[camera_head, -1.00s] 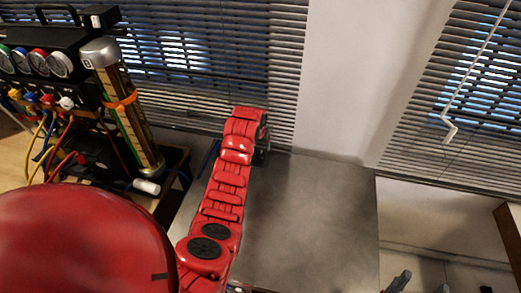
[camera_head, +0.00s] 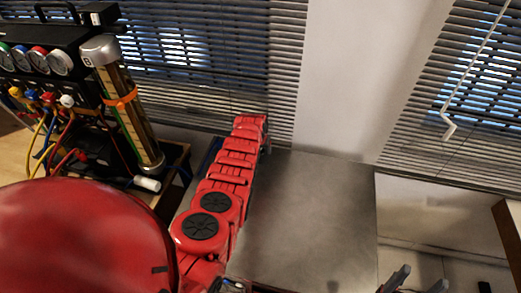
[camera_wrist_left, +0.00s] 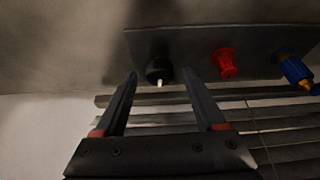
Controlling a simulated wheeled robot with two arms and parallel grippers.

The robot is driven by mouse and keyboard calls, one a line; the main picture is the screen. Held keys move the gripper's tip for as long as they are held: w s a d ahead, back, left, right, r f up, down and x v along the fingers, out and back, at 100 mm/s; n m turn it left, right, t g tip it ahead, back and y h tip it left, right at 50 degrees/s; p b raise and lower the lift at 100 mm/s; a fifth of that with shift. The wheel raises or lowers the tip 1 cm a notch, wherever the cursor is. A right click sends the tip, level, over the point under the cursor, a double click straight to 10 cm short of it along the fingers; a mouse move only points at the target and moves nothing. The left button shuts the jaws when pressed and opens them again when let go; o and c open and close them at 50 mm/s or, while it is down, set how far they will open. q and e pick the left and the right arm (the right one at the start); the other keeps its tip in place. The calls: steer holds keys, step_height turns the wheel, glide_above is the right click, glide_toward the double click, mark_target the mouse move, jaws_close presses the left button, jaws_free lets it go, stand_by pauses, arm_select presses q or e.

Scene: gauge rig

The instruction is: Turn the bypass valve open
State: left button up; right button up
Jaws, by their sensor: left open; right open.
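The gauge rig (camera_head: 45,70) stands at the left of the head view, with round gauges and coloured hose fittings below them. In the left wrist view a black knob with a white tip (camera_wrist_left: 158,72) sits on a grey panel (camera_wrist_left: 190,42), beside a red knob (camera_wrist_left: 224,62). I cannot tell for sure which is the bypass valve. My left gripper (camera_wrist_left: 160,76) is open, its fingertips on either side of the black knob in the picture; contact is not clear. Its fingers are not clear in the head view. My right gripper (camera_head: 416,283) is open at the bottom edge, partly cut off.
A blue and brass fitting (camera_wrist_left: 296,72) is farther right on the panel. A tall cylinder with an orange strap (camera_head: 125,105) stands on the rig's right side. The grey surface (camera_head: 310,215) is bare. Window blinds (camera_head: 200,60) are behind.

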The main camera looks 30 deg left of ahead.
stand_by(0.3)
arm_select(q)
jaws_close()
steer(key=shift+w+n+y+b, duration=0.15)
steer(key=shift+n+y+b, duration=0.15)
steer(key=shift+n+b, duration=0.15)
steer(key=shift+n, duration=0.35)
jaws_free()
steer(key=shift+r, duration=0.1)
